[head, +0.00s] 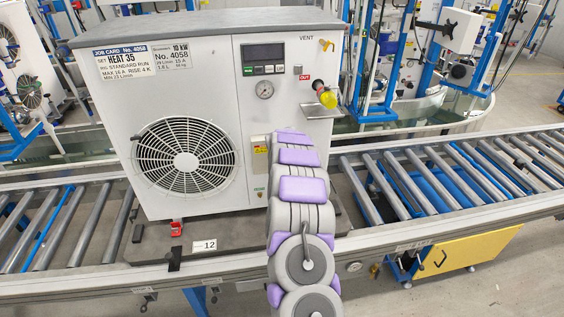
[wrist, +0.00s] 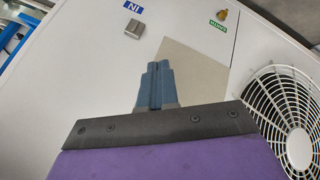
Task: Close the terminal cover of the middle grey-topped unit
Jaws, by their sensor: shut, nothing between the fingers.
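The grey-topped unit (head: 185,100) stands upright on the conveyor in the head view, with its fan at the left of its front. My arm covers the lower right of that front and hides most of the terminal area. In the wrist view, which is upside down, a flat beige panel (wrist: 195,62) lies on the white front and may be the terminal cover. I cannot tell how far it is open. My gripper (wrist: 157,66) is shut and empty, its tips over or beside the panel's edge. Contact cannot be told. The head view does not show the fingers.
A blue IN label (wrist: 133,8), a metal block (wrist: 135,29) and a brass fitting (wrist: 226,14) are near the panel. The fan grille (wrist: 292,120) is close at the right. A yellow-capped outlet (head: 327,97) projects from the unit. Rollers (head: 440,170) to the right are clear.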

